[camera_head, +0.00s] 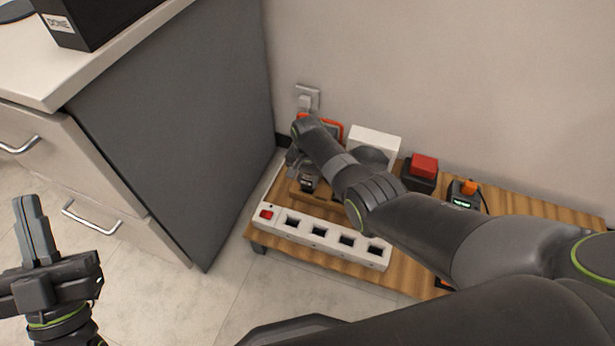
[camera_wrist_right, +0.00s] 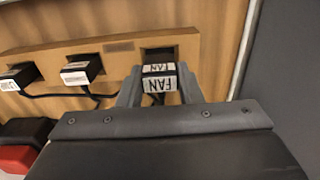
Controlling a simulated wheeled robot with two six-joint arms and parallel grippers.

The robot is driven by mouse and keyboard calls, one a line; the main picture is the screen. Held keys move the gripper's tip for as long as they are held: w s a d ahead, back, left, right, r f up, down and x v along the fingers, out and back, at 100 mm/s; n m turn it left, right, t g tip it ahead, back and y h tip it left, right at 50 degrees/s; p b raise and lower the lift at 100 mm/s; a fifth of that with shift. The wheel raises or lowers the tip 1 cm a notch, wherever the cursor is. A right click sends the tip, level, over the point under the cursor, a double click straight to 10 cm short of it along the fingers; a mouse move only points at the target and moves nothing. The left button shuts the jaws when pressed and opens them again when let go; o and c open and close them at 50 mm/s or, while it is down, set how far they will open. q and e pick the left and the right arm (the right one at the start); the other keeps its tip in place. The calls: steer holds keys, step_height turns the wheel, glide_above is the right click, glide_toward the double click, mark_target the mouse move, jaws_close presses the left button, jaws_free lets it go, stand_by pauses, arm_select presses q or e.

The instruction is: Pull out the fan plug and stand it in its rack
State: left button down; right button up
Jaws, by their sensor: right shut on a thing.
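The fan plug (camera_wrist_right: 160,84), black with white FAN labels, is between the fingers of my right gripper (camera_wrist_right: 158,90), which is shut on it. In the right wrist view it is at the end slot of the wooden rack (camera_wrist_right: 205,52); I cannot tell how far it sits in the slot. In the head view my right gripper (camera_head: 307,183) is over the left end of the rack, and the arm hides the plug. The white power strip (camera_head: 320,243) lies in front, its visible sockets empty. My left gripper (camera_head: 30,215) is shut and empty, away at the left.
Two other labelled plugs, a middle one (camera_wrist_right: 82,70) and an outer one (camera_wrist_right: 18,76), sit at the rack with black cables. A red button box (camera_head: 423,170), a white box (camera_head: 375,142) and a small device (camera_head: 465,193) stand behind. A grey cabinet (camera_head: 180,120) bounds the left.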

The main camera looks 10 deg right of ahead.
steer(key=shift+f+b, duration=0.9)
steer(key=shift+f, duration=0.3)
steer(key=o, duration=1.1)
step_height(320, 180, up, 17)
steer(key=p, duration=1.2)
step_height(320, 180, up, 7)
steer(key=p, duration=0.7)
glide_above(308, 178)
steer(key=shift+w+f+b, duration=0.15)
steer(key=shift+f+b, duration=0.1)
steer(key=shift+b, duration=0.05)
